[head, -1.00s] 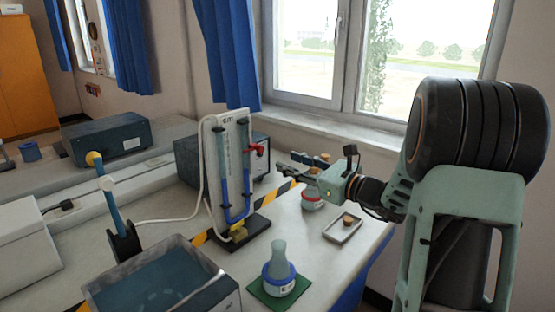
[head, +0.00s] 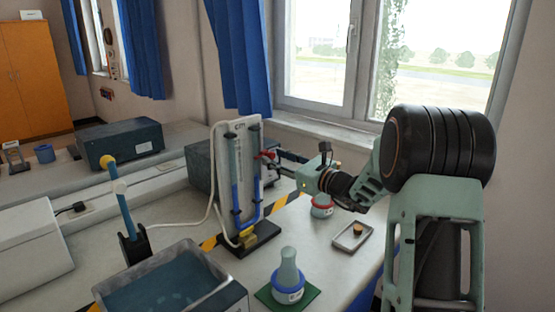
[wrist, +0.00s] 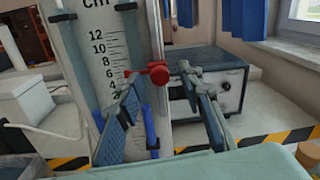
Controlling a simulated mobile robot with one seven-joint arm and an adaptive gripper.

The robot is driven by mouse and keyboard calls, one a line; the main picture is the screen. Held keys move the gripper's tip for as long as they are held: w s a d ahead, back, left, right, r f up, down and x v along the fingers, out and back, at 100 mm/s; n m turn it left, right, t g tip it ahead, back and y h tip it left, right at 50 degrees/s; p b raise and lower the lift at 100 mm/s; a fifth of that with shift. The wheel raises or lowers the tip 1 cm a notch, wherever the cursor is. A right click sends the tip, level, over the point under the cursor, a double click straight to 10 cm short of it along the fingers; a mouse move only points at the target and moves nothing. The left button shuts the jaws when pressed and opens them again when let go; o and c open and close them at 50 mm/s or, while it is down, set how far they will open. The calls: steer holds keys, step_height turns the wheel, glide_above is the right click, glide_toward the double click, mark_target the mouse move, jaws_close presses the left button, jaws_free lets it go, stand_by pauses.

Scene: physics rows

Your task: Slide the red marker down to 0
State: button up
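The red marker (wrist: 158,73) is a knob with a thin pointer on the right tube of the U-tube gauge (wrist: 75,50). In the wrist view its pointer appears near the 6 of the printed cm scale (wrist: 112,65). The lower end of the scale is partly hidden by my left finger. My gripper (wrist: 160,82) is open, with its fingers apart on either side of the marker in that view; I cannot tell whether they touch it. In the head view my gripper (head: 279,159) is just right of the marker (head: 266,156), which is partly hidden.
A flask (head: 288,276) stands on a green mat in front of the gauge. A red-collared flask (head: 321,207) and a small tray (head: 340,243) are below my arm. A water basin (head: 238,292) is at the front. A dark box (wrist: 229,72) stands behind the gauge.

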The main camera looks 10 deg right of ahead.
jaws_close()
steer(key=shift+f, duration=0.1)
stand_by(0.3)
step_height(320, 180, down, 7)
steer(key=b, duration=0.5)
steer(key=shift+b, duration=0.4)
steer(key=shift+s, duration=0.1)
steer(key=shift+c, duration=0.4)
jaws_free()
steer(key=shift+f, duration=0.1)
steer(key=shift+o, duration=0.4)
